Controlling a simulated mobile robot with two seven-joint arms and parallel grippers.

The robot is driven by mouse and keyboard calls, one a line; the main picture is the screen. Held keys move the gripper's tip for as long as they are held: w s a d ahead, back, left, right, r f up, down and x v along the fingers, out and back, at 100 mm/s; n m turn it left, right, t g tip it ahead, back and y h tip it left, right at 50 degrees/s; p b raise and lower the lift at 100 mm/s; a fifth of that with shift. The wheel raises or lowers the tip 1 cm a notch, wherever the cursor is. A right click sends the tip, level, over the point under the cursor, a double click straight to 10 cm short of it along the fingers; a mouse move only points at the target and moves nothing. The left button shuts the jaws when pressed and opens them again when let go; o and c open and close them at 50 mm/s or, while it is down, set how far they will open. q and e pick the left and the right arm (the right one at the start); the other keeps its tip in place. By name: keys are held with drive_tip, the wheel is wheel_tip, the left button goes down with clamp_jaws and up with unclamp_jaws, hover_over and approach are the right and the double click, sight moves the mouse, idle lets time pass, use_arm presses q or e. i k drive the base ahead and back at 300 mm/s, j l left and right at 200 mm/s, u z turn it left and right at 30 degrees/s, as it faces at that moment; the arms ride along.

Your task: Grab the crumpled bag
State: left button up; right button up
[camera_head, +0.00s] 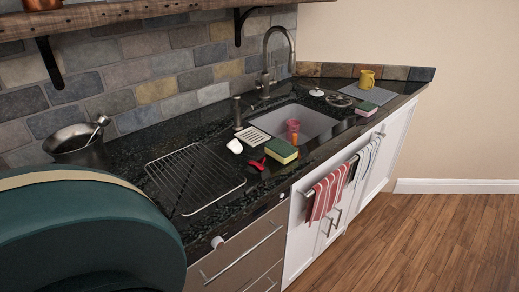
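I do not see a crumpled bag that I can make out in the head view. A small white object (234,146) lies on the counter near the sink, but it is too small to tell what it is. Neither of my grippers shows in the view.
A pink cup (292,131) stands in the sink (318,121). A teal rounded form (90,235) blocks the lower left. Wooden floor (430,240) is clear at right.

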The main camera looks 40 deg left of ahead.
sight(258, 164)
drive_tip(key=i+l+u, duration=0.1)
drive_tip(key=i+u, duration=0.3)
drive_tip(key=i+l+u, duration=0.15)
drive_tip(key=u, duration=0.3)
drive_tip(key=i+l+u, duration=0.25)
drive_tip(key=u, duration=0.15)
drive_tip(key=i+l+u, duration=0.15)
drive_tip(key=l+u, duration=0.3)
drive_tip(key=i+l+u, duration=0.1)
drive_tip(key=l+u, duration=0.3)
